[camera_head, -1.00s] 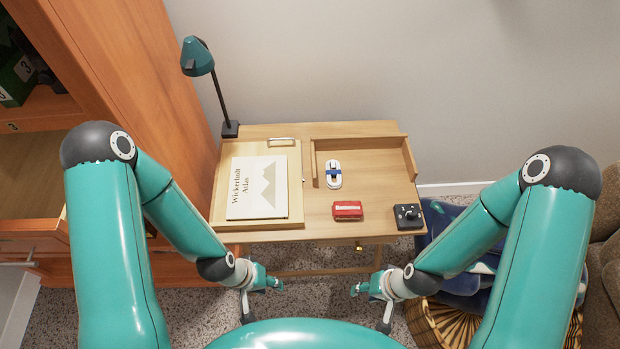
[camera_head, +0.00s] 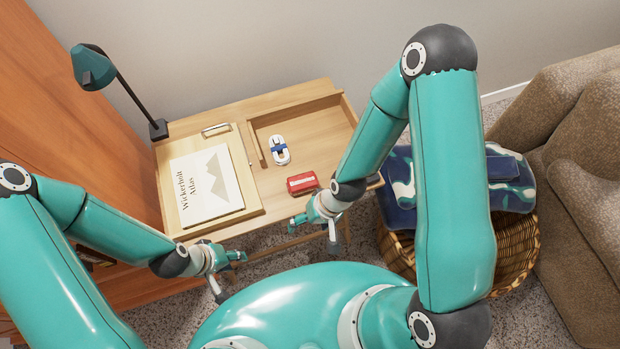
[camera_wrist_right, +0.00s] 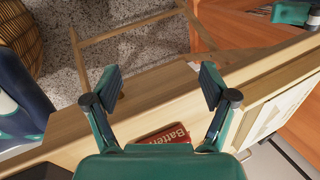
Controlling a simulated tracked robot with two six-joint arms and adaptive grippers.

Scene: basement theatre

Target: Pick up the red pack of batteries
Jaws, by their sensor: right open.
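The red pack of batteries (camera_head: 302,184) lies flat on the wooden desk, near its front edge. It also shows in the right wrist view (camera_wrist_right: 166,136), at the lower middle, partly hidden by the gripper's palm, with "Batter" readable. My right gripper (camera_head: 314,234) is just in front of the desk's front edge, close to the pack and apart from it. In the right wrist view its fingers (camera_wrist_right: 158,84) are spread with nothing between them. My left gripper (camera_head: 230,276) hangs in front of the desk at the left, fingers apart and empty.
A Wickerholt Atlas (camera_head: 205,187) lies on the desk's left part, with a lamp (camera_head: 97,68) behind. A blue-and-white object (camera_head: 279,150) lies behind the pack. A low rim bounds the desk's back right. A wicker basket (camera_head: 515,250) and sofa (camera_head: 585,160) stand at right.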

